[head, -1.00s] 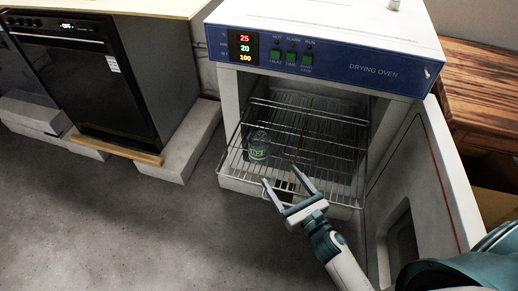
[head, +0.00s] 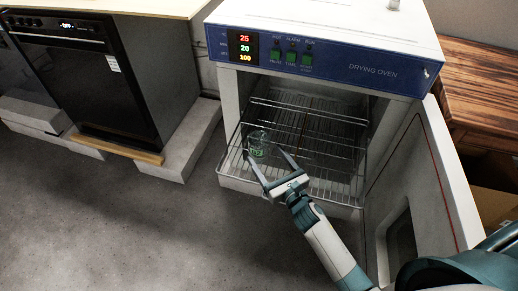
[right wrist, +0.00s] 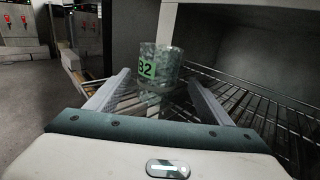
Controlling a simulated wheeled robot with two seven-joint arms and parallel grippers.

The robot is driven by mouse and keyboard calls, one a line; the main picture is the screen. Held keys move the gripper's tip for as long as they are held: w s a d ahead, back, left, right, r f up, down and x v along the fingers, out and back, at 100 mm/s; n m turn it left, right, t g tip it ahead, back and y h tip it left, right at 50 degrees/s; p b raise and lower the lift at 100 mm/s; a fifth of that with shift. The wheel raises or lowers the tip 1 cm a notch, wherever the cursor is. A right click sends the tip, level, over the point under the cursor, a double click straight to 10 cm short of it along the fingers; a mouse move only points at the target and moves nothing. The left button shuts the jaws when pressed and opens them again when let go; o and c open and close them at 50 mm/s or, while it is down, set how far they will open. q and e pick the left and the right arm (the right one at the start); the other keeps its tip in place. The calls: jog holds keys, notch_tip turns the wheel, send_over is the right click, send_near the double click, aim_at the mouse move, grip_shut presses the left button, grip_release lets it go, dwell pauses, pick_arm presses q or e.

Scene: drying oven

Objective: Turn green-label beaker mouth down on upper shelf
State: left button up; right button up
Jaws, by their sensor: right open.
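The clear glass beaker with a green label (head: 258,152) stands on the front left part of the wire shelf (head: 318,168) in the drying oven. In the right wrist view the beaker (right wrist: 168,60) stands straight ahead, its label lettering upright; which end is the mouth is hard to tell. My right gripper (head: 267,161) is open, its fingers pointing at the beaker from the front. In the right wrist view the fingertips (right wrist: 160,82) lie to either side of the beaker's lower part, with no clear contact. My left gripper is not in view.
The oven door (head: 420,190) stands open on the right, close to my right arm. The oven's blue control panel (head: 325,60) overhangs the chamber. The rest of the wire shelf looks empty. A black appliance (head: 85,85) stands at left.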

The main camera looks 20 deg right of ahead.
aim_at(255, 142)
jog(key=shift+w+a, duration=0.25)
jog(key=shift+w, duration=0.6)
jog(key=shift+w+a, duration=0.2)
jog(key=shift+w, duration=0.6)
jog(key=shift+w+a, duration=0.25)
jog(key=shift+w, duration=0.6)
jog(key=c, duration=1.2)
